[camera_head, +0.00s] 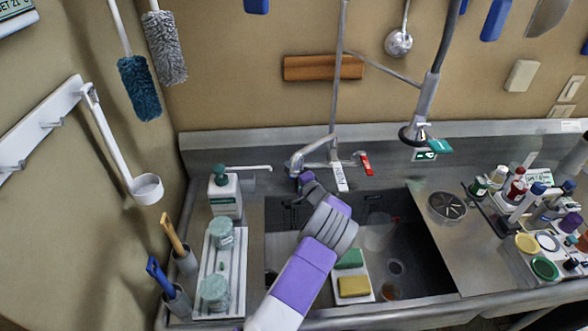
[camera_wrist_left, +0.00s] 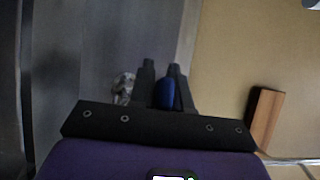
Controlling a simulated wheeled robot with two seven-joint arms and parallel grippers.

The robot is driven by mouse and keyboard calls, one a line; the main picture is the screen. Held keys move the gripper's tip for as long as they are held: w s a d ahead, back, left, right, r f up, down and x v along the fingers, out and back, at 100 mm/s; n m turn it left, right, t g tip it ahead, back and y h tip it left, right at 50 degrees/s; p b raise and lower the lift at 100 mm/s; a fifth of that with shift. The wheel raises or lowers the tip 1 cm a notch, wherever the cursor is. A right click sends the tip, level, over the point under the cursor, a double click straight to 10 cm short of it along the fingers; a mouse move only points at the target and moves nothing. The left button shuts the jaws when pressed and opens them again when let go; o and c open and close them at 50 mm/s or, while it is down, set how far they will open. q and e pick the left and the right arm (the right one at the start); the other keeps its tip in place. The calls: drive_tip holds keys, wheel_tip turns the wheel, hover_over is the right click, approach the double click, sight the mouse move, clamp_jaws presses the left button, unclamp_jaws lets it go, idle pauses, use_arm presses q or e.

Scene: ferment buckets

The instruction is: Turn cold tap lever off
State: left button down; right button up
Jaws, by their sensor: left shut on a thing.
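The tap (camera_head: 314,150) stands on the back ledge of the sink, with a red lever (camera_head: 366,164) on its right. A blue lever (camera_wrist_left: 166,94), which I take for the cold one, shows between my fingers in the left wrist view. In the head view my gripper hides it. My left gripper (camera_head: 305,180) is at the left side of the tap and is shut on the blue lever. It also shows in the left wrist view (camera_wrist_left: 162,72). Part of the metal tap shows blurred beside the fingers. My right gripper is not in view.
The sink basin (camera_head: 420,245) holds a green sponge (camera_head: 349,259) and a yellow sponge (camera_head: 354,286). A spray hose (camera_head: 420,110) hangs right of the tap. A soap bottle (camera_head: 224,195) stands left. Several bottles and jars crowd the right counter.

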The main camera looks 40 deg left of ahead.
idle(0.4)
use_arm(q)
drive_tip(key=c, duration=1.2)
unclamp_jaws()
drive_tip(key=shift+o, duration=0.2)
drive_tip(key=v, duration=0.7)
drive_tip(key=shift+d, duration=0.35)
drive_tip(key=shift+o, duration=0.4)
